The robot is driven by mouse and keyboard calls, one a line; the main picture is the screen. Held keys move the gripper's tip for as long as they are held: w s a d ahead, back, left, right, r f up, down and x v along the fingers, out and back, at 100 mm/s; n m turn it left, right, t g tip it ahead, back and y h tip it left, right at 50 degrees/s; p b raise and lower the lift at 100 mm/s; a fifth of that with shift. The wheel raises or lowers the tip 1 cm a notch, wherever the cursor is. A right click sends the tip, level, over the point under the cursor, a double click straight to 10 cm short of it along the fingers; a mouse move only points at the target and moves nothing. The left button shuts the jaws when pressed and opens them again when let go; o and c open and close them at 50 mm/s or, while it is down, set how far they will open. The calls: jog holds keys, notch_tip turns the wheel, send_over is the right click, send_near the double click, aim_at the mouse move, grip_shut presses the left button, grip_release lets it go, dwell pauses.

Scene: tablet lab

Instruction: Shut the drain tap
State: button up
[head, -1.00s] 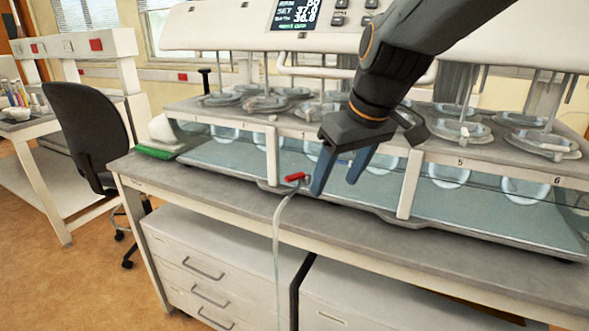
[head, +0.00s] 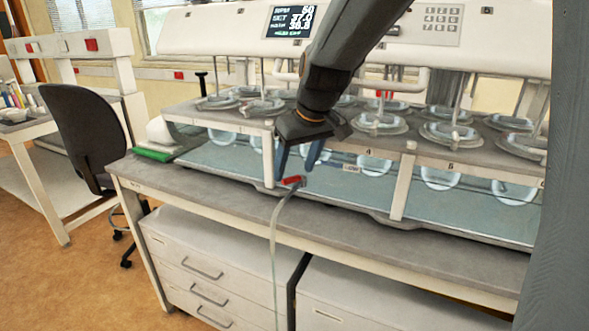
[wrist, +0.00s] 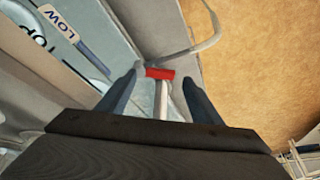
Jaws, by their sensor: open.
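The drain tap has a red handle (head: 291,180) at the front of the water bath, above the bench edge. A pale hose (head: 273,235) hangs from the tap down past the bench front. My gripper (head: 296,182) is open, with its blue fingers pointing down around the tap. In the wrist view, the red handle (wrist: 160,73) lies crosswise between and just past the fingertips of my gripper (wrist: 160,80), with a pale tap stem behind it. I cannot tell whether either finger touches the handle.
The water bath (head: 405,185) with glass front and several vessels stands along the grey bench (head: 230,185). A tag marked LOW (wrist: 60,25) is beside the tap. A green item (head: 152,154) lies at the left end. Drawers (head: 205,270) stand below.

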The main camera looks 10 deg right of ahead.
jog(key=shift+x, duration=0.9)
jog(key=c, duration=1.1)
jog(key=shift+o, duration=0.2)
